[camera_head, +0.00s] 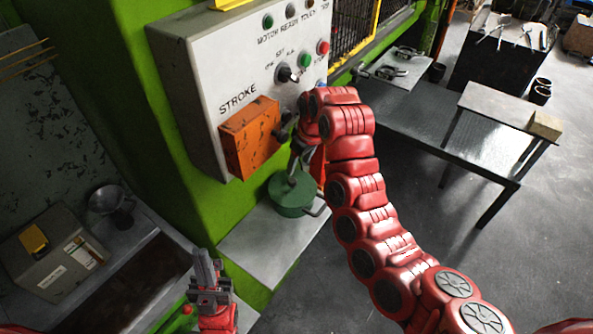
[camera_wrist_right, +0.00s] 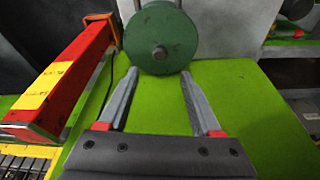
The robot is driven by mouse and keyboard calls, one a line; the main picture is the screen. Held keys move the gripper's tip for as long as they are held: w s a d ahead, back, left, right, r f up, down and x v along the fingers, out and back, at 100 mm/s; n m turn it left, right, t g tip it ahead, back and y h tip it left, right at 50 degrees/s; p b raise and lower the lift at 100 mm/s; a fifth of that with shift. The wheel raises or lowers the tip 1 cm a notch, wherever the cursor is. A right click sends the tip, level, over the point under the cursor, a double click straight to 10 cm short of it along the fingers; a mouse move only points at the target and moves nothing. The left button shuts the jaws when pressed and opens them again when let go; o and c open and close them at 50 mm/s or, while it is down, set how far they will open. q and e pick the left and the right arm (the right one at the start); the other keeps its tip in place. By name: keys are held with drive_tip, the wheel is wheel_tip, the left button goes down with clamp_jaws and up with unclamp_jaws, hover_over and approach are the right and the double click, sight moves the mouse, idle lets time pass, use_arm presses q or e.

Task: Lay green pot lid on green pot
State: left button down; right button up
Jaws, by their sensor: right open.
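The green pot (camera_head: 291,207) stands upright on a small grey shelf beside the green press. The green pot lid (camera_head: 284,186) appears to lie on top of it; the arm partly hides this spot. In the right wrist view the lid (camera_wrist_right: 177,33) is a round green disc with a grey knob in its middle. My right gripper (camera_wrist_right: 160,75) is open and empty, its fingertips just short of the knob and on either side of it. In the head view it points down above the lid. My left gripper (camera_head: 207,268) is low at the left, away from the pot; its finger gap is unclear.
A control panel (camera_head: 215,70) with an orange box (camera_head: 250,138) stands close behind my right arm. The grey shelf (camera_head: 245,240) is bare left of the pot. A dark metal table (camera_head: 420,125) stands at right. A grey box (camera_head: 50,270) lies at far left.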

drive_tip(key=shift+v, duration=1.8)
drive_tip(key=shift+f, duration=0.1)
